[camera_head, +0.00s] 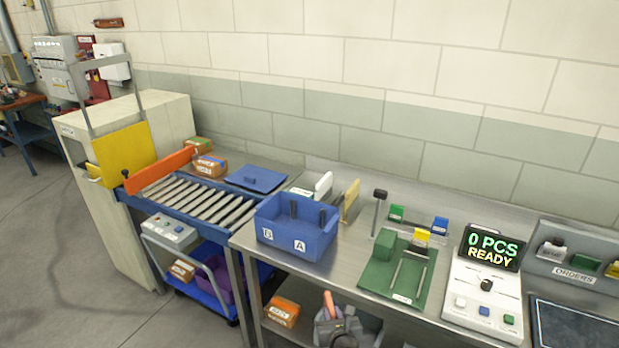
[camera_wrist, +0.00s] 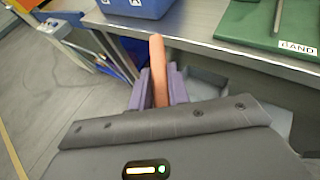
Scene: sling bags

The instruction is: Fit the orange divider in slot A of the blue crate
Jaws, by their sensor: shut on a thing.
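The blue crate (camera_head: 318,248) stands on the steel bench, with a white B label on the left of its front and an A label (camera_head: 299,246) on the right. Dark upright parts show inside it; the slots are hard to make out. The crate's lower edge shows at the top of the wrist view (camera_wrist: 135,8). My gripper (camera_head: 337,322) is in front of the bench, below the crate. It is shut on the orange divider (camera_wrist: 158,65), seen nearly edge-on between the fingers in the wrist view. The divider's top also shows in the head view (camera_head: 328,302). It is apart from the crate.
The bench's front edge (camera_wrist: 240,57) lies between my gripper and the crate. A green mat (camera_head: 376,277) with rods and a green block lies to the right. A white panel (camera_head: 323,185) and a tan panel (camera_head: 350,200) stand behind the crate. A roller conveyor (camera_head: 200,200) is at left.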

